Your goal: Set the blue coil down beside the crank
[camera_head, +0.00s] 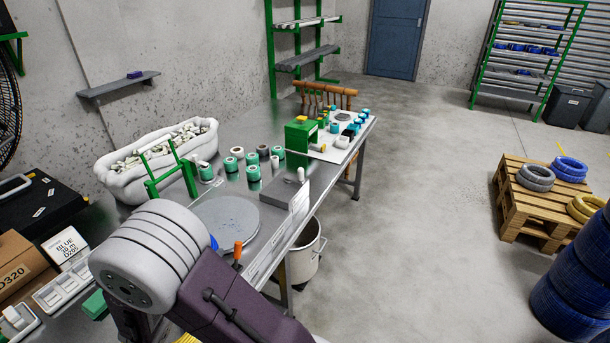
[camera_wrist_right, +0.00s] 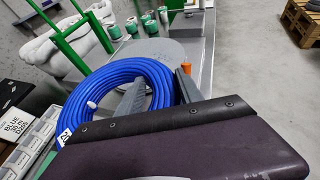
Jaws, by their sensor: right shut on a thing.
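The blue coil (camera_wrist_right: 108,78) is a ring of blue cable with a white tie and a white tag, in the right wrist view. My right gripper (camera_wrist_right: 160,80) is shut on the right side of its ring. In the head view my own arm hides the gripper and nearly all of the coil; a sliver of blue (camera_head: 214,243) shows. The crank's orange handle (camera_head: 238,250) stands at the near edge of a round grey disc (camera_head: 222,218). It also shows just right of my fingers in the wrist view (camera_wrist_right: 186,67). My left gripper is in neither view.
A green frame (camera_head: 170,172) and a white bin (camera_head: 158,150) of small parts stand behind the disc. Several green spools (camera_head: 231,164) stand on the metal table. A bucket (camera_head: 305,255) is beside the table.

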